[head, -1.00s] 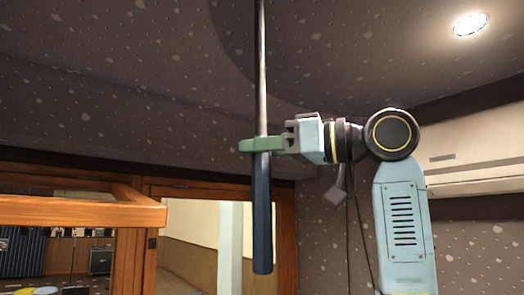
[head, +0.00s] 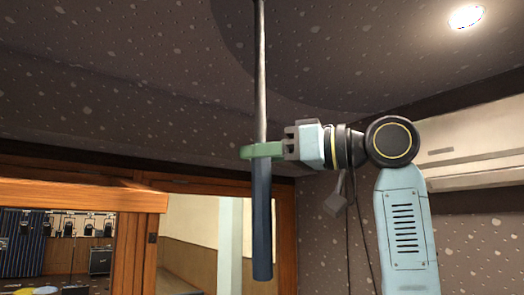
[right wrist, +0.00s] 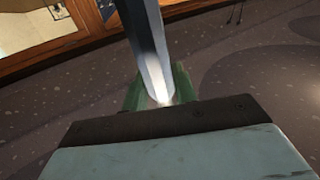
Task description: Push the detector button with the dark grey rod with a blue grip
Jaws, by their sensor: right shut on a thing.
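The dark grey rod (head: 261,75) with a blue grip (head: 262,220) stands upright in the head view, its shaft running up out of the top of the picture. My right gripper (head: 262,151) is shut on the rod around the top of the blue grip, with green fingers. The right wrist view also shows the rod (right wrist: 150,50) between the green fingers (right wrist: 155,90). The rod's upper tip is out of view. I cannot make out a detector button in these frames. My left gripper is not in view.
The speckled dark ceiling (head: 130,90) is overhead, with a round lamp (head: 466,17) at the upper right. A white wall unit (head: 475,150) hangs at the right. A wooden beam (head: 80,195) and a doorway (head: 190,235) are at the left.

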